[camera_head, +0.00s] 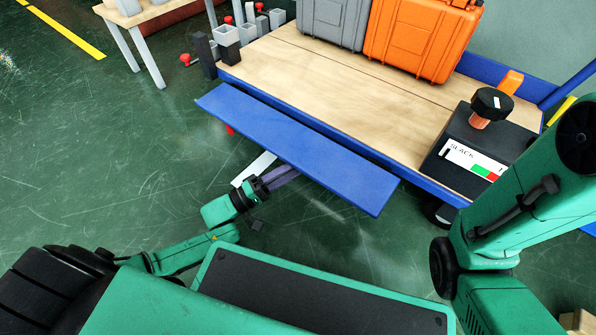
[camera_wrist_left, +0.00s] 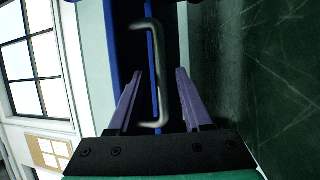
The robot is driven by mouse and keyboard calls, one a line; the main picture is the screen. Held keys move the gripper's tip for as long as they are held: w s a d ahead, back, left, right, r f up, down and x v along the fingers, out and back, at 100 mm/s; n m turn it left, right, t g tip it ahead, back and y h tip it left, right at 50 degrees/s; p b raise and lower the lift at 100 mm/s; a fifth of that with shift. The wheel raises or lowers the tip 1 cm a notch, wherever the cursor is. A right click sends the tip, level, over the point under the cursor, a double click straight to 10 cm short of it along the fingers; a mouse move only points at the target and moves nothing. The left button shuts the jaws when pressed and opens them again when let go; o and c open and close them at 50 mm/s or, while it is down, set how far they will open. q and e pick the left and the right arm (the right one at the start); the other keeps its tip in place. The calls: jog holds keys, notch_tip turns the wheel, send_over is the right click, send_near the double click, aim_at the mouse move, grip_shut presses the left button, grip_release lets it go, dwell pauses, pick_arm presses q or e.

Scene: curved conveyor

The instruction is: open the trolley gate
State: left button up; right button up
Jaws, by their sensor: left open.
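The blue trolley gate (camera_head: 300,150) is a long panel along the near side of the trolley (camera_head: 310,85). Its left end lies near the trolley's corner and its right end juts toward me. My left gripper (camera_head: 286,172) is low at the gate's near side, its purple fingers partly hidden under the panel. In the left wrist view, a grey bar handle (camera_wrist_left: 158,90) on the blue gate (camera_wrist_left: 122,45) stands between the open fingers of my left gripper (camera_wrist_left: 159,72). I cannot tell whether the fingers touch it. My right gripper is out of view.
A grey case (camera_head: 335,22) and an orange case (camera_head: 420,38) stand on the wooden deck. A black box labelled SLACK (camera_head: 478,150) with a knob sits at the deck's right. A small table (camera_head: 140,15) is at upper left. Green floor lies clear left of the gate.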

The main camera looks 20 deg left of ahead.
pick_arm(q)
jog(key=shift+x, duration=1.25)
grip_shut()
dwell(0.4)
